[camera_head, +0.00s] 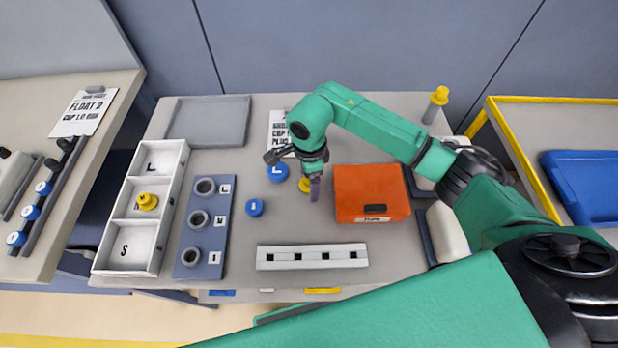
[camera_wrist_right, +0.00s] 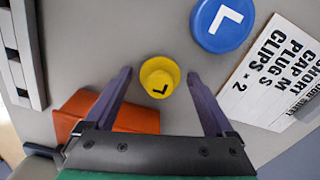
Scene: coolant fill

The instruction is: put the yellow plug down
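A yellow plug (camera_wrist_right: 160,78) marked L lies between the spread fingers of my right gripper (camera_wrist_right: 159,74), with a gap on each side. In the head view this plug (camera_head: 304,185) is partly hidden behind the right gripper (camera_head: 313,186), over the middle of the grey table (camera_head: 290,222). It appears to rest on the tabletop. My right gripper is open and points down. A second yellow plug (camera_head: 147,201) sits in the middle compartment of the white tray (camera_head: 128,259) at left. My left gripper is not in view.
Blue caps (camera_head: 278,172) (camera_head: 255,207) lie left of the gripper. An orange box (camera_head: 371,193) stands close on the right. A white slotted strip (camera_head: 312,256) lies in front, a blue ring board (camera_head: 202,228) to the left. A printed sheet (camera_head: 282,125) lies behind.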

